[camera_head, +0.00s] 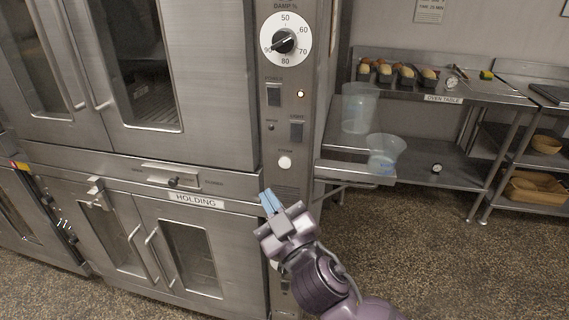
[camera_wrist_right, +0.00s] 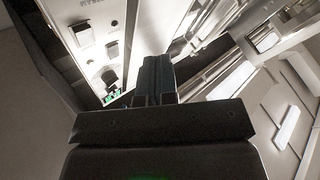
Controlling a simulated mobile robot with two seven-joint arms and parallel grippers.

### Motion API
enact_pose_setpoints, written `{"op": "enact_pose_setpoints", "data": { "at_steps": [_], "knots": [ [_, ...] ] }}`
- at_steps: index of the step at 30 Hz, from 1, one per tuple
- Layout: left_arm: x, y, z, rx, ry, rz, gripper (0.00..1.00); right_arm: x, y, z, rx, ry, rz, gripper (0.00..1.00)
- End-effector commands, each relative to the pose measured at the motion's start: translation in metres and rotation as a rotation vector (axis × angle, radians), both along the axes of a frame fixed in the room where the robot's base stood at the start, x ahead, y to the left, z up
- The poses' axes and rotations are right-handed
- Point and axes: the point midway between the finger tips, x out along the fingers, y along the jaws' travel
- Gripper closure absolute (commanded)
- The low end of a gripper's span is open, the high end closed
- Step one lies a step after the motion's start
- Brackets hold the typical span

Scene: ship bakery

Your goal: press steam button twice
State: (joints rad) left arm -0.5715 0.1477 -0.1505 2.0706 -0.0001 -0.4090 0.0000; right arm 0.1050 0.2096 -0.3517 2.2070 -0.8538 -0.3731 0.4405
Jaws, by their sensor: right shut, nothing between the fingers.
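The steam button (camera_head: 285,162) is a round white button on the oven's narrow control column, just below a small label. My right gripper (camera_head: 268,200) has blue fingertips and is shut and empty. In the head view it appears below the button and slightly left of it, apart from it in the picture. How far its tips are from the panel face is hard to tell. In the right wrist view the closed fingers (camera_wrist_right: 155,78) point up at a panel, where I cannot pick out the button for certain. My left gripper is not in view.
Above the button on the column are a damp dial (camera_head: 285,40), dark rocker switches (camera_head: 297,131) and a lit lamp (camera_head: 301,94). Oven doors stand to the left. To the right, a steel table (camera_head: 480,95) holds bread, with clear containers (camera_head: 386,150) nearby.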

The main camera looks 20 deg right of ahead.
Motion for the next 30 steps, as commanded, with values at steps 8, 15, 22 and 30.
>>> {"op": "enact_pose_setpoints", "data": {
  "at_steps": [8,15,22,30],
  "knots": [
    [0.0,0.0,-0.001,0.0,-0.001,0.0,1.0,0.007,-0.005,-0.001,-0.003,0.0,0.0,1.0],
    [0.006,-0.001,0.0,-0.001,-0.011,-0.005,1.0,0.03,-0.02,-0.001,-0.004,0.0,0.0,1.0],
    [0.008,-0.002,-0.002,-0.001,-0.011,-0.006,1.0,0.052,-0.035,-0.001,-0.002,0.001,0.0,1.0],
    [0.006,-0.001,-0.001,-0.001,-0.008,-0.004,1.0,0.069,-0.047,0.0,-0.001,0.0,0.0,1.0]
  ]
}}
